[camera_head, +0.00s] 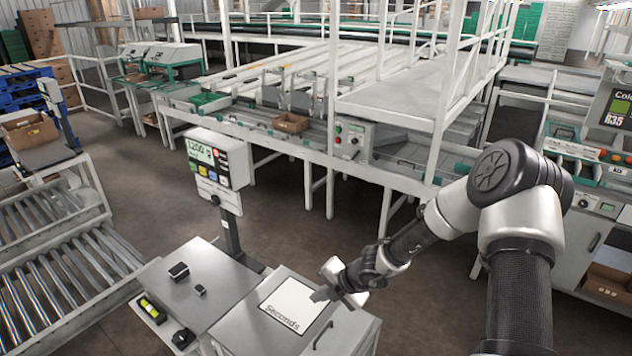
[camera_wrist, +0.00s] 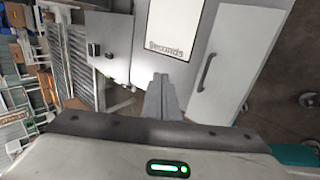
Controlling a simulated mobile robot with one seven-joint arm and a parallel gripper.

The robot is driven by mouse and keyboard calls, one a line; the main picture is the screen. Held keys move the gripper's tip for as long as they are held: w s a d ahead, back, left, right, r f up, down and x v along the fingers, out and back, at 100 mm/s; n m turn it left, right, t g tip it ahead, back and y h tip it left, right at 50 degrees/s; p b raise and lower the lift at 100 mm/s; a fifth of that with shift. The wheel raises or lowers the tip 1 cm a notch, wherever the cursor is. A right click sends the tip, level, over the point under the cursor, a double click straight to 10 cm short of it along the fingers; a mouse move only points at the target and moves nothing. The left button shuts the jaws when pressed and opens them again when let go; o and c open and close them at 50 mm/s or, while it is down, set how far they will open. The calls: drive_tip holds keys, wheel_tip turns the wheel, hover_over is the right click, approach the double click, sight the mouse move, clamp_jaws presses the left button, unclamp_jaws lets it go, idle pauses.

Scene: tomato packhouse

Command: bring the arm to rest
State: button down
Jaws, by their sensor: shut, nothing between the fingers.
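My gripper (camera_head: 322,294) is at the end of my outstretched arm, in the lower middle of the head view. It hangs over the right part of a grey cabinet top that bears a white label reading "Seconds" (camera_head: 290,305). The fingers are together with nothing between them. In the wrist view the closed fingers (camera_wrist: 161,90) point towards the cabinet, just below the same label (camera_wrist: 172,25). The gap between the fingertips and the cabinet top is hard to judge.
A scale with a display (camera_head: 217,158) on a post stands left of the cabinet, with small dark weights (camera_head: 179,271) on its plate. Roller conveyors (camera_head: 60,260) lie at the far left. A white-framed sorting line (camera_head: 290,140) runs behind. Open floor (camera_head: 300,235) lies between.

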drive_tip(key=s+r+n, duration=0.3)
drive_tip(key=r+n, duration=0.8)
drive_tip(key=r, duration=0.1)
drive_tip(key=s+r+n, duration=0.4)
drive_tip(key=r+n, duration=0.7)
drive_tip(key=r, duration=0.1)
drive_tip(key=s+d+r+n+h, duration=0.2)
drive_tip(key=s+d+r+n, duration=0.2)
drive_tip(key=s+n, duration=0.3)
drive_tip(key=s+d+r+n+h, duration=0.2)
drive_tip(key=s+d+r+n, duration=0.2)
drive_tip(key=s+n, duration=0.3)
drive_tip(key=s+d+r+n+t+h, duration=0.1)
drive_tip(key=s+d+r+n+h, duration=0.1)
drive_tip(key=s+d+r+n, duration=0.2)
drive_tip(key=s+d+n, duration=0.1)
drive_tip(key=s+n, duration=0.1)
drive_tip(key=s, duration=0.1)
drive_tip(key=shift+s+r+n, duration=0.2)
drive_tip(key=shift+s+n, duration=0.15)
drive_tip(key=shift+n, duration=0.05)
